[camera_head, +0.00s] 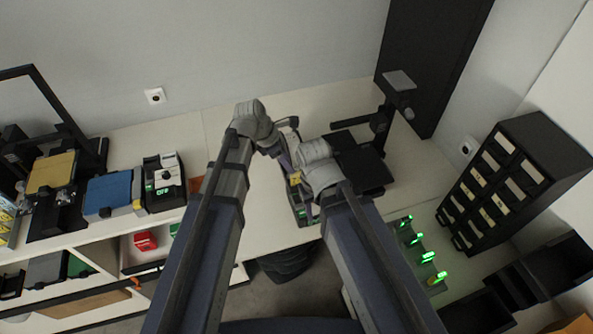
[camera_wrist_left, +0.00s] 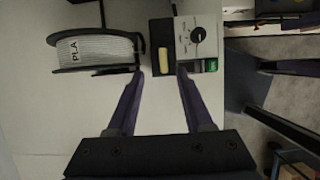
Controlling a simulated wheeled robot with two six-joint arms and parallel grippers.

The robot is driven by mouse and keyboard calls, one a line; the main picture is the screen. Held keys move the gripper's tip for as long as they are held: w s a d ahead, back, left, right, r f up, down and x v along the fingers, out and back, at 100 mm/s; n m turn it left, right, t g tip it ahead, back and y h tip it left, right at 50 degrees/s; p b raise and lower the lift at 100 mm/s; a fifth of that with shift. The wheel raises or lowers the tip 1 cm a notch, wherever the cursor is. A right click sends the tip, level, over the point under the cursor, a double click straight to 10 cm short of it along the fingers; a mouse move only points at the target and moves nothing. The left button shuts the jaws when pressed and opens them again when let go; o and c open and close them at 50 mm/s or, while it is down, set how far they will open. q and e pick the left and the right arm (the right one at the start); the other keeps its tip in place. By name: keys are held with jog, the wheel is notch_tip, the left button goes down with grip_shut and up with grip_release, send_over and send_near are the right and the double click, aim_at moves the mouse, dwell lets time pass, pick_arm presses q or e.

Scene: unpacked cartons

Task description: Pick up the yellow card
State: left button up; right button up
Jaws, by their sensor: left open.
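The yellow card (camera_wrist_left: 163,62) appears as a small pale yellow piece at a dark slot of a device (camera_wrist_left: 212,35) with a dial and a green display. In the head view a small yellow patch (camera_head: 295,179) shows beside my grippers; I cannot tell if it is the card. My left gripper (camera_wrist_left: 160,74) is open, its fingertips on either side of the card's near end, with nothing visibly held. In the head view the left gripper (camera_head: 285,157) is partly hidden by the wrists. My right gripper's jaws are mostly hidden behind its wrist.
A spool marked PLA (camera_wrist_left: 98,50) lies left of the device. A black stand (camera_head: 362,165) is close to the right wrist. Green-lit units (camera_head: 415,240) and a black drawer cabinet (camera_head: 510,180) stand on the right. A blue box (camera_head: 108,192) is on the left.

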aim_at(297, 172)
pick_arm(q)
jog(key=b+x, duration=0.2)
jog(key=shift+d+f, duration=0.15)
jog(key=shift+f, duration=0.1)
jog(key=shift+s, duration=0.1)
jog(key=b+x, duration=0.5)
jog(key=shift+d+f, duration=0.1)
jog(key=shift+s, duration=0.1)
jog(key=shift+c, duration=0.2)
grip_shut()
dwell(0.5)
